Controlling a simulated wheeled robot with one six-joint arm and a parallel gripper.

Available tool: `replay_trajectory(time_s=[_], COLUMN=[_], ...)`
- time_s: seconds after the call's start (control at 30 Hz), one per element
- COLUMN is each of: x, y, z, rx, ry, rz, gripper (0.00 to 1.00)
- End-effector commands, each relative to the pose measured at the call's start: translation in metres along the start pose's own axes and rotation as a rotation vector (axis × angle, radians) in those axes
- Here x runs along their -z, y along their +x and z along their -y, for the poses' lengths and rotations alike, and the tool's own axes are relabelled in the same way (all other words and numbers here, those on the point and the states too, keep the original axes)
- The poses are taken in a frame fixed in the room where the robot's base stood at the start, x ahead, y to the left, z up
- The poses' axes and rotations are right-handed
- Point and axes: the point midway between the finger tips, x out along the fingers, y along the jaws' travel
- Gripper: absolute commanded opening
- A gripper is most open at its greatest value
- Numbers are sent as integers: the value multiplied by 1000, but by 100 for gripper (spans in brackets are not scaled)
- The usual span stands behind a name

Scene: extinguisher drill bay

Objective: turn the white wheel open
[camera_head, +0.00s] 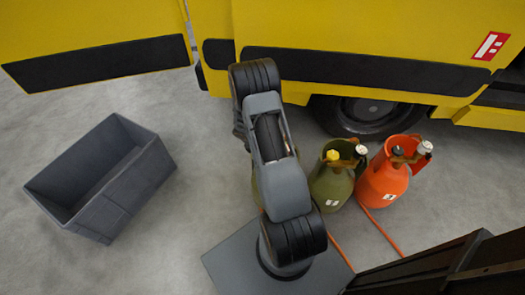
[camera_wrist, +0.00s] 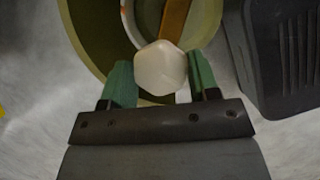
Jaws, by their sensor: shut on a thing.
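A white, faceted wheel (camera_wrist: 160,68) sits between the green fingertips of my gripper (camera_wrist: 161,84) in the wrist view. The fingers touch it on both sides, and the gripper is shut on it. Below it shows an olive-green cylinder body (camera_wrist: 88,40) with a ring-shaped collar and an orange-brown strip. In the head view my arm hides the gripper and the wheel it holds. Part of an olive-green body (camera_head: 257,188) shows at the arm's edge there.
An olive-green cylinder (camera_head: 333,187) with yellow and white knobs and an orange cylinder (camera_head: 384,184) stand right of my arm. Orange hoses lie on the floor. A grey open crate (camera_head: 100,180) stands left. A yellow vehicle (camera_head: 370,35) blocks the back. Floor between crate and arm is clear.

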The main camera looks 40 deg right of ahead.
Motion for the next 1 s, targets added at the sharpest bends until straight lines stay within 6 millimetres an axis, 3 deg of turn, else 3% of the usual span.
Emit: replay_trajectory(time_s=[0.47,0.5,0.7,1.0], x=[1,1,0,-1], y=[-1,-1,0,-2], z=[-1,-1,0,0], rx=[-7,-7,-5,-4], ry=[-10,-10,-8,-7], rz=[-2,-2,-1,0], gripper=[32,59,78,81])
